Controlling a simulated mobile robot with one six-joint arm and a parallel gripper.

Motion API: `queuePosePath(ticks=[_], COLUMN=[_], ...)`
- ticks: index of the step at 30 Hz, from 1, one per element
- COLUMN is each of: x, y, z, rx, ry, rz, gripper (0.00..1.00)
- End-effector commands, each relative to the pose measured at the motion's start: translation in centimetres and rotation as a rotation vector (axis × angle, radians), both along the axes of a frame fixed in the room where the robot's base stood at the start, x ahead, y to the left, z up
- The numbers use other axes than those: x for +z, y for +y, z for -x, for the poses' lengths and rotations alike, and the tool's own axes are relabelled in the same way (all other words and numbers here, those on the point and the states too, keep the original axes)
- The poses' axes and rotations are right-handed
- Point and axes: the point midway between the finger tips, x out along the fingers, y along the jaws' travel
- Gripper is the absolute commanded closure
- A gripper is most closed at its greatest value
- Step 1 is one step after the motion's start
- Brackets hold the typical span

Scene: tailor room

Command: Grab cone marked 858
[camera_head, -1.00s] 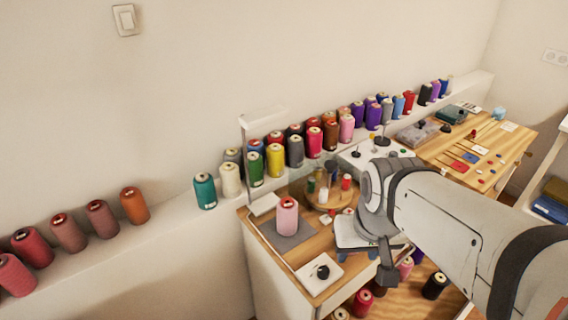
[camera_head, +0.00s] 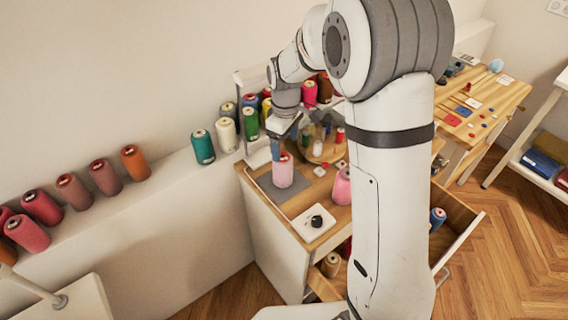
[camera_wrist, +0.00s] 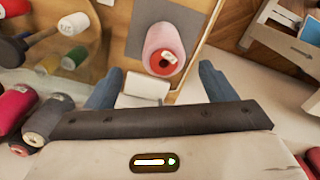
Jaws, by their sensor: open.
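My gripper (camera_head: 288,150) hangs just above a pink cone (camera_head: 283,171), which stands upright on a grey mat on the wooden cabinet top. In the wrist view my gripper (camera_wrist: 160,88) has its two blue fingers apart with nothing between them. The pink cone (camera_wrist: 164,45), with a red top and a small white label, lies just ahead of the fingertips. I cannot read a number on any cone, so I cannot tell which is marked 858. A second pink cone (camera_head: 342,187) stands to the right, partly hidden by my arm.
Cones line the wall ledge, among them teal (camera_head: 203,147), cream (camera_head: 227,134) and orange (camera_head: 135,163). A white tile (camera_head: 314,222) with a black item lies at the cabinet's front. An open drawer (camera_head: 455,225) juts out below right.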

Motion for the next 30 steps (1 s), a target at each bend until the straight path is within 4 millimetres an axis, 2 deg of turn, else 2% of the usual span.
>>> queuePosePath(ticks=[11, 18, 27, 30], x=[-4.1, -7.5, -7.9, -7.9], y=[0.4, 0.7, 0.6, 0.6], z=[0.0, 0.1, 0.0, 0.0], rx=[0.01, 0.008, 0.007, 0.006], ry=[0.007, 0.006, 0.001, 0.001], rz=[0.001, 0.001, 0.0, 0.0], gripper=[0.23, 0.23, 0.23, 0.31])
